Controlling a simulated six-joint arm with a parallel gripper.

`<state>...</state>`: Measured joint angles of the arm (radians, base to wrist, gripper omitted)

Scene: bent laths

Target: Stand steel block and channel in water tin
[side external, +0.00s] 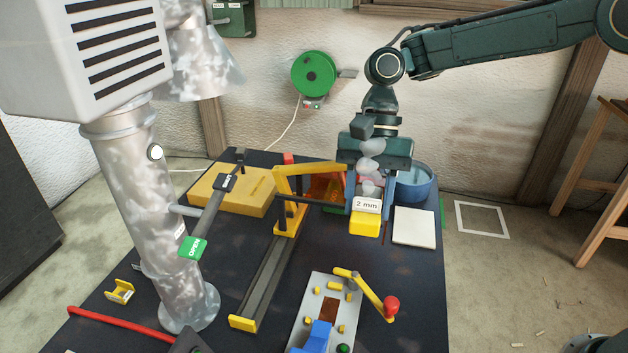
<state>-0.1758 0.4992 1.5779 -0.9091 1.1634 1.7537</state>
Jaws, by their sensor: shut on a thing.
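My gripper (369,207) points down at the back right of the dark table, its two blue fingers spaced apart. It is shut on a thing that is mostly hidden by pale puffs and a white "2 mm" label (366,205). A pinkish patch shows between the fingers. I cannot make out the steel block or the channel for certain. A blue round tin (418,193) with pale blue inside stands just right of and behind my gripper, partly covered by it. A yellow block (364,224) is below the label, near the fingertips.
A white square plate (414,227) lies right of the yellow block. A yellow-ended clamp frame with a long rail (270,275) stands left of my gripper. A grey plate with a red-knobbed lever (391,305) is in front. A silver duct (150,220) stands at left.

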